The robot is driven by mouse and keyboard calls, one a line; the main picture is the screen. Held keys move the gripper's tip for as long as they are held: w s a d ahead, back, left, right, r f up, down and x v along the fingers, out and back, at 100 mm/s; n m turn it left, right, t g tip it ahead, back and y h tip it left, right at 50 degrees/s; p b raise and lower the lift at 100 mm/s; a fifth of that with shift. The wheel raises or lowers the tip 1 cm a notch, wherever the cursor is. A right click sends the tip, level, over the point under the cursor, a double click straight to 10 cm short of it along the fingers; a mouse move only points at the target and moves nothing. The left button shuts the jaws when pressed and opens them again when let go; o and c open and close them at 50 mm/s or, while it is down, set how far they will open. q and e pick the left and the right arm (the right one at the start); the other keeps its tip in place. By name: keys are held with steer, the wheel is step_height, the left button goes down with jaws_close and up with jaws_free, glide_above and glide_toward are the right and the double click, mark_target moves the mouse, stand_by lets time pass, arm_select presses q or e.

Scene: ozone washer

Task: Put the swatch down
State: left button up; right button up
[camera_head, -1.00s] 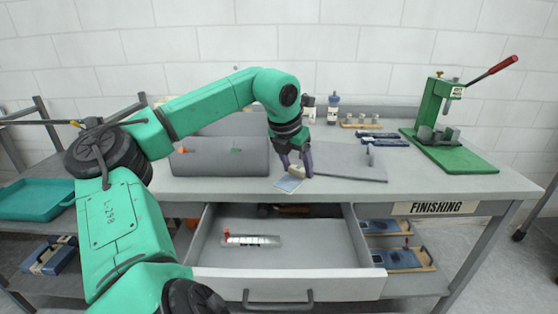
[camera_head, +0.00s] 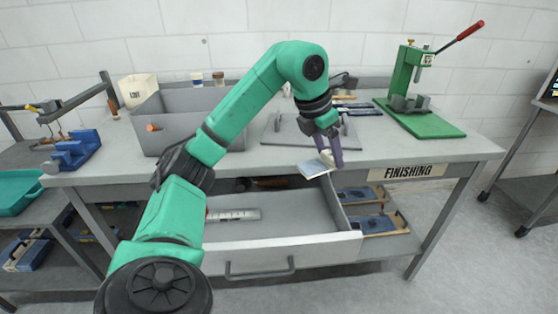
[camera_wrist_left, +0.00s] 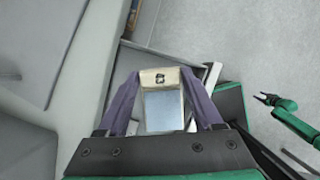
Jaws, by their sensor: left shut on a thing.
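The swatch is a small flat piece with a pale blue-grey face (camera_head: 315,168) and a cream end (camera_wrist_left: 159,77). My left gripper (camera_head: 332,160) is shut on the swatch, and its two purple fingers point down. In the wrist view the left gripper (camera_wrist_left: 163,95) has one finger on each side of the cream end. The swatch is held tilted at the table's front edge, over the back right part of the open drawer (camera_head: 280,243).
A steel ruler (camera_head: 232,215) lies in the drawer. A grey bin (camera_head: 180,125) stands on the table at left, a grey plate (camera_head: 285,130) behind my gripper, and a green press (camera_head: 420,120) at right. Blue framed pieces (camera_head: 378,222) lie on the shelf below.

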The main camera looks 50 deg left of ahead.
arm_select(q)
steer(key=b, duration=0.3)
glide_above(322, 220)
steer(key=s, duration=0.2)
step_height(322, 220, down, 10)
steer(key=f, duration=0.3)
steer(key=f+b, duration=0.1)
steer(key=f, duration=0.6)
steer(key=shift+w+a, duration=0.25)
steer(key=shift+w, duration=0.1)
steer(key=shift+f+b, duration=0.2)
steer(key=shift+b, duration=0.2)
steer(key=o, duration=1.3)
steer(key=shift+o, duration=0.2)
steer(key=shift+r, duration=0.2)
steer(key=shift+s+r, duration=0.1)
steer(key=shift+r, duration=0.15)
steer(key=v, duration=1.1)
steer(key=shift+s+r, duration=0.2)
steer(key=shift+s, duration=0.05)
